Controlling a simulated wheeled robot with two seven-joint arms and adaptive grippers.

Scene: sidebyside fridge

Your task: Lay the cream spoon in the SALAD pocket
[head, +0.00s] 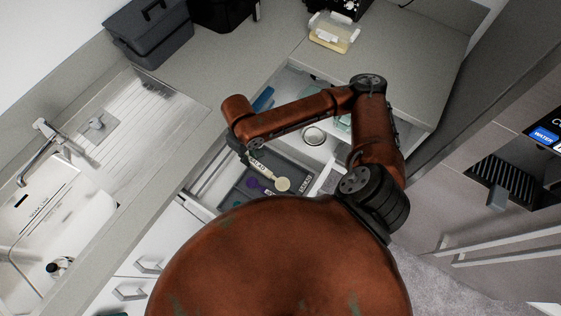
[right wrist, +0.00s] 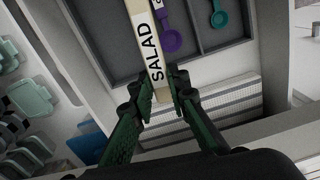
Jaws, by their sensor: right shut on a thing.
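My right gripper (right wrist: 163,98) is shut on the cream spoon (right wrist: 139,42) by its handle end. In the head view the spoon's round cream bowl (head: 283,184) points right, over a grey divided tray (head: 238,197) in the open drawer. The word SALAD reads along the held strip in the right wrist view, facing the camera. In that view the grey tray (right wrist: 205,38) holds a purple spoon (right wrist: 170,40) and a teal spoon (right wrist: 219,18). Which pocket carries which name I cannot tell. My arm covers part of the tray. My left gripper is out of view.
The open drawer (head: 205,180) also holds a round ring-shaped item (head: 314,135) and blue and teal items. A sink (head: 40,235) lies left, a dark toolbox (head: 148,35) and clear container (head: 333,33) stand on the counter. The fridge (head: 480,145) is right.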

